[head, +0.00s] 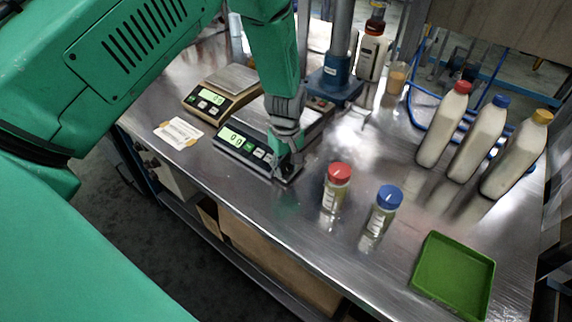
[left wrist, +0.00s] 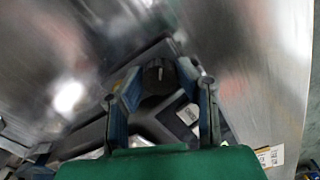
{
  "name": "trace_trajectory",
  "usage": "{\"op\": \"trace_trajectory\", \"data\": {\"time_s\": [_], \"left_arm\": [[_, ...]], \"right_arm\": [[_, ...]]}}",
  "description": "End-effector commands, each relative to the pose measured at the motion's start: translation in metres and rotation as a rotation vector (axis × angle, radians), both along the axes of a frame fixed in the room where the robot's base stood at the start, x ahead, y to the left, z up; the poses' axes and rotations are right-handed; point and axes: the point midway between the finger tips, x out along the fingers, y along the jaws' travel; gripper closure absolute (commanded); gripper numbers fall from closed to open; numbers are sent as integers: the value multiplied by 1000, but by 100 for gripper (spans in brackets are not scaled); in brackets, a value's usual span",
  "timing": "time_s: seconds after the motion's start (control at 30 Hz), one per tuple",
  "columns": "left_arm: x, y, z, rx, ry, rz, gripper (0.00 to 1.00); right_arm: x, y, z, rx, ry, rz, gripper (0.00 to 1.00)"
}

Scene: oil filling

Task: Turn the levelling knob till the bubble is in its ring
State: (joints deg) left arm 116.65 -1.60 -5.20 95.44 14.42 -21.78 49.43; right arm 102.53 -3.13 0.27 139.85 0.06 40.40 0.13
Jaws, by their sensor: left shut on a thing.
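My left gripper (head: 287,163) reaches down to the right front corner of the dark balance (head: 240,150), whose green display is lit. In the left wrist view its two fingers (left wrist: 160,82) stand on either side of a dark round knob (left wrist: 156,72) at the balance's corner, and it is shut on this levelling knob. The fingers hide the knob in the head view. I cannot make out the bubble or its ring in either view. My right gripper is not in view.
A brass-coloured balance (head: 207,107) and a paper label (head: 178,133) are beside it. Red-capped (head: 336,188) and blue-capped (head: 382,211) jars stand to the right. A green tray (head: 453,277) lies front right, bottles (head: 478,137) behind it. A blue-based stand (head: 335,78) rises behind.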

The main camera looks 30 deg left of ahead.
Motion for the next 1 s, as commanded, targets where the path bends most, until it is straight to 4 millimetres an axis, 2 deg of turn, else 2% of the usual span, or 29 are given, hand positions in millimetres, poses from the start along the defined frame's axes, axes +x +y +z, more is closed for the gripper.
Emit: {"op": "trace_trajectory", "data": {"time_s": [0.37, 0.4, 0.43, 0.47, 0.8, 0.87, 1.0], "left_arm": [[1, -2, 1, -3, -4, -7, 100], [1, -2, 1, -3, -4, -7, 68], [1, -2, 1, -3, -3, -7, 58], [1, -2, 1, -3, -3, -7, 52], [1, 0, 2, -2, -1, -6, 52], [1, 0, 7, -2, -4, -6, 52], [2, 0, 28, -1, -5, -6, 52]], "right_arm": [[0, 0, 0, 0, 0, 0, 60], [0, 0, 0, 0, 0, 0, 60], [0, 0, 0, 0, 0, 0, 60], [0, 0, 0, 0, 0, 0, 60], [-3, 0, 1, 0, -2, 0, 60], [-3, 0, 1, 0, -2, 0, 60], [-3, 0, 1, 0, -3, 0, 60]]}}
